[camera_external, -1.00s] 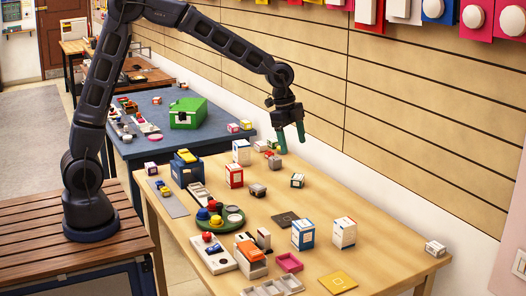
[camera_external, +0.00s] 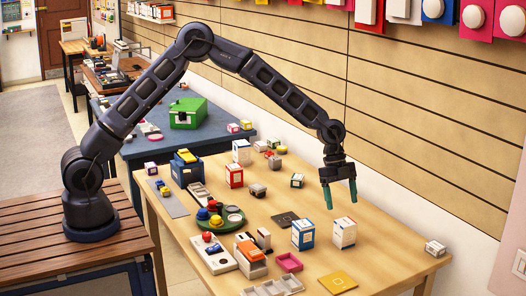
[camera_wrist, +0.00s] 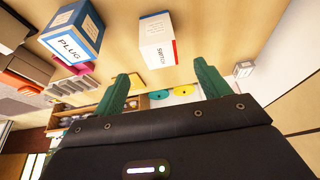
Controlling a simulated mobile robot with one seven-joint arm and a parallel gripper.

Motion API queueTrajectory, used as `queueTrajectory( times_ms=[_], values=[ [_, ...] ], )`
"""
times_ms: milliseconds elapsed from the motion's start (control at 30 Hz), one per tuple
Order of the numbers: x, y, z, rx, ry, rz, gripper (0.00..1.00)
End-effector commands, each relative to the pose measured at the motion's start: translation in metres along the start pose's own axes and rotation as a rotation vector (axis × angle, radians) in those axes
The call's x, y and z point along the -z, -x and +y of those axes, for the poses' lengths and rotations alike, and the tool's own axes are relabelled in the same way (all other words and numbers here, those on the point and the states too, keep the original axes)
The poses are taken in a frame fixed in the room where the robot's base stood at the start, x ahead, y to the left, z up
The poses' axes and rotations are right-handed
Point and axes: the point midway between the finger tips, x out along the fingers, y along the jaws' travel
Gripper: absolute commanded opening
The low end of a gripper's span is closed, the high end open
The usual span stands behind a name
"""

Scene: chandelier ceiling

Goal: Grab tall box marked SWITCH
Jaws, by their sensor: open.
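The tall white box marked SWITCH (camera_wrist: 157,41) is at the top centre of the wrist view, with a red stripe along one edge. In the external view it appears to be the white box (camera_external: 343,233) standing upright on the right part of the wooden table (camera_external: 390,240). My gripper (camera_external: 341,201) hangs above this box with its green fingers pointing down. The fingers are open and empty, and apart from the box. In the wrist view my gripper (camera_wrist: 158,92) shows both fingertips spread, just below the SWITCH box in the picture.
A blue and white box marked PLUG (camera_wrist: 73,35) stands close left of the SWITCH box; it also shows in the external view (camera_external: 303,234). A small white box (camera_external: 435,249) lies near the right edge. A slatted wall (camera_external: 430,120) runs behind the table.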

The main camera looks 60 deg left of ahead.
Motion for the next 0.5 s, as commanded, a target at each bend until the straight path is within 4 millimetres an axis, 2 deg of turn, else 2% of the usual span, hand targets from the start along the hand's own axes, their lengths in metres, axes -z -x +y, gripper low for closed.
queueTrajectory(
  times_ms=[300, 500],
  values=[
    [0.0, -0.041, 0.001, -0.001, 0.0, -0.001, 0.75],
    [0.0, -0.054, 0.001, -0.001, 0.001, -0.001, 0.75]
  ],
)
